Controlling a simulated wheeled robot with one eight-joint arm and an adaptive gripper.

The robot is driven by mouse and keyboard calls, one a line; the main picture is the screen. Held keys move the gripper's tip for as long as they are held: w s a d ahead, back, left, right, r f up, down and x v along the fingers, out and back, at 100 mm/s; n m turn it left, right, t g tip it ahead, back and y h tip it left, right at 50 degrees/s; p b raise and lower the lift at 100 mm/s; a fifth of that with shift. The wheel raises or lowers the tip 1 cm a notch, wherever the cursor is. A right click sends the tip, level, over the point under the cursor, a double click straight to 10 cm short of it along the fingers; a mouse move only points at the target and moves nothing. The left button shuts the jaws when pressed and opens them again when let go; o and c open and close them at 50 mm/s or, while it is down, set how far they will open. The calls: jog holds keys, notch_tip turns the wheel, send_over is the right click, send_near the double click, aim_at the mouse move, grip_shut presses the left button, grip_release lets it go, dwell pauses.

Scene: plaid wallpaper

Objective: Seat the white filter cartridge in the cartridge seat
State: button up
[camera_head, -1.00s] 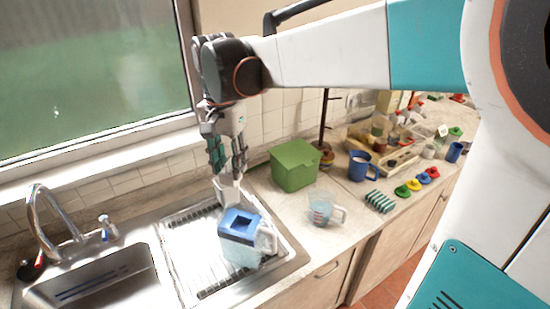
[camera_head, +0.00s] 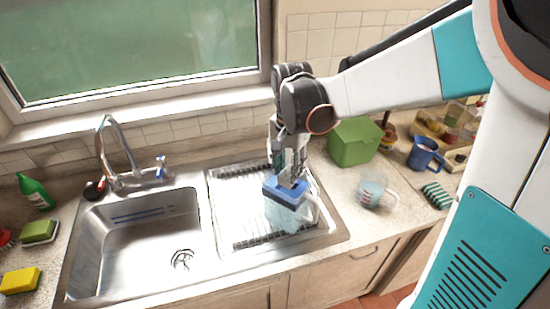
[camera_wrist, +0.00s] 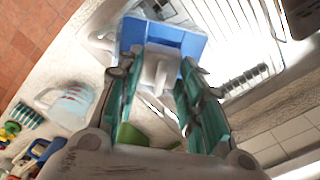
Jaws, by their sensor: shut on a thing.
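My gripper (camera_head: 287,163) points down over the drainboard, shut on the white filter cartridge (camera_head: 292,181). In the wrist view the cartridge (camera_wrist: 160,70) sits between the green finger pads. Directly below it is a clear pitcher (camera_head: 289,217) with a blue top (camera_head: 274,191), which also shows in the wrist view (camera_wrist: 189,43). The cartridge's lower end overlaps the blue top in both views. The seat opening is hidden behind the cartridge and fingers, so I cannot tell how far the cartridge is in it.
The pitcher stands on the ribbed drainboard (camera_head: 226,214), right of the sink basin (camera_head: 150,245). A measuring jug (camera_head: 374,192), a green box (camera_head: 354,143) and a blue mug (camera_head: 425,154) stand to the right. A tap (camera_head: 110,140) rises behind the sink.

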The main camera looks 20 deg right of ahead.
aim_at(288, 174)
jog(key=shift+f+b, duration=0.4)
jog(key=shift+f, duration=1.65)
jog(key=shift+f, duration=0.15)
jog(key=o, duration=1)
jog(key=shift+o, duration=0.2)
